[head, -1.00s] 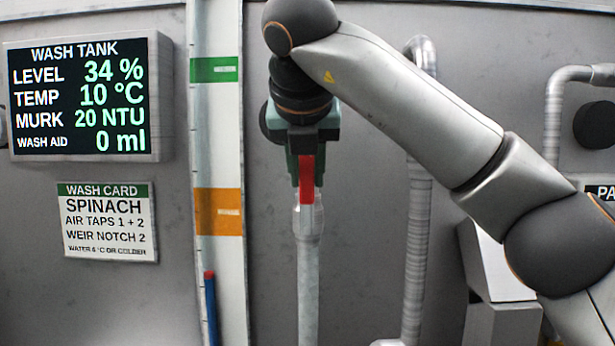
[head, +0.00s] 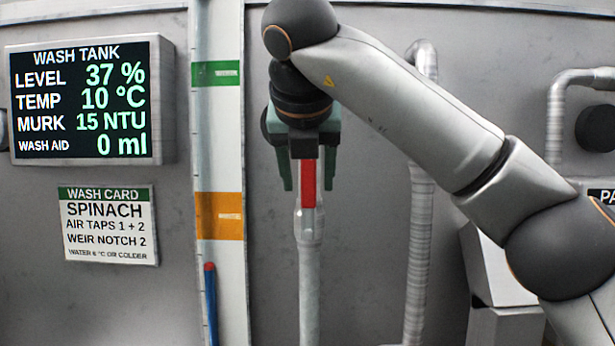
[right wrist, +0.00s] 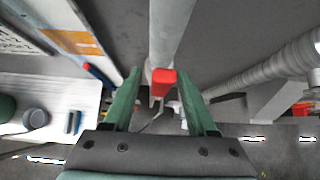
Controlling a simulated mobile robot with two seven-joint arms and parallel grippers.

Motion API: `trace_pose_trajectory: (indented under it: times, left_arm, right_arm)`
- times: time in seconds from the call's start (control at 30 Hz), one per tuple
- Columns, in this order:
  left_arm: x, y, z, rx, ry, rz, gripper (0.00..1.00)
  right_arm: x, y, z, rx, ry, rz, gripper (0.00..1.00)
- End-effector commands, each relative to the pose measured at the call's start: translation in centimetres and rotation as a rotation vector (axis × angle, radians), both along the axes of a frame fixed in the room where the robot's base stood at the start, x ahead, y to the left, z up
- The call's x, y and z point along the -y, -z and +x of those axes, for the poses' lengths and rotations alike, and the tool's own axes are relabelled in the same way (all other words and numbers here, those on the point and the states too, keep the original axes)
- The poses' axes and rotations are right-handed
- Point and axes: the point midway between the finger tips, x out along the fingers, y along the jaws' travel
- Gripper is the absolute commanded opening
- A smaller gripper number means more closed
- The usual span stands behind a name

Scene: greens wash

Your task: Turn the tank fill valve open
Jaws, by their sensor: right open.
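The tank fill valve's red lever (head: 309,184) hangs straight down in line with its grey vertical pipe (head: 309,275) in the head view. My right gripper (head: 308,180) is open, with its green fingers pointing down on either side of the lever. In the right wrist view, the lever's red end (right wrist: 162,77) shows between the spread fingertips of the gripper (right wrist: 161,85), with a gap on each side. The valve body is hidden behind my gripper and wrist. My left gripper is not in view.
The wash tank display (head: 82,100) reads level 37 %, 10 °C, murk 15 NTU. A wash card (head: 108,225) hangs below it. A level gauge strip (head: 218,140) with green and orange bands stands left of the valve. A ribbed pipe (head: 419,250) runs to the right.

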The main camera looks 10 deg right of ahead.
Motion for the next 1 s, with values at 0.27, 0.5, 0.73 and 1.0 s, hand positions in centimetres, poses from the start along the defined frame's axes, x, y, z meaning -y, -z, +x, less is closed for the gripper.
trace_pose_trajectory:
  times: [0.27, 0.5, 0.73, 1.0]
  left_arm:
    - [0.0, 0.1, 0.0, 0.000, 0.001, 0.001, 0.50]
    - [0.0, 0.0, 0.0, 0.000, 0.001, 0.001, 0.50]
    - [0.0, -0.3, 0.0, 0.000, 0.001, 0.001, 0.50]
    - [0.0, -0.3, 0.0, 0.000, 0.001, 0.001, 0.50]
  right_arm:
    - [-1.0, -3.2, -3.0, 0.006, -0.002, 0.000, 0.57]
    - [-1.9, -6.8, -6.3, 0.005, 0.001, -0.001, 0.57]
    - [-2.5, -8.5, -8.1, 0.002, -0.001, -0.001, 0.57]
    - [-2.6, -8.7, -8.4, -0.001, -0.001, -0.001, 0.57]
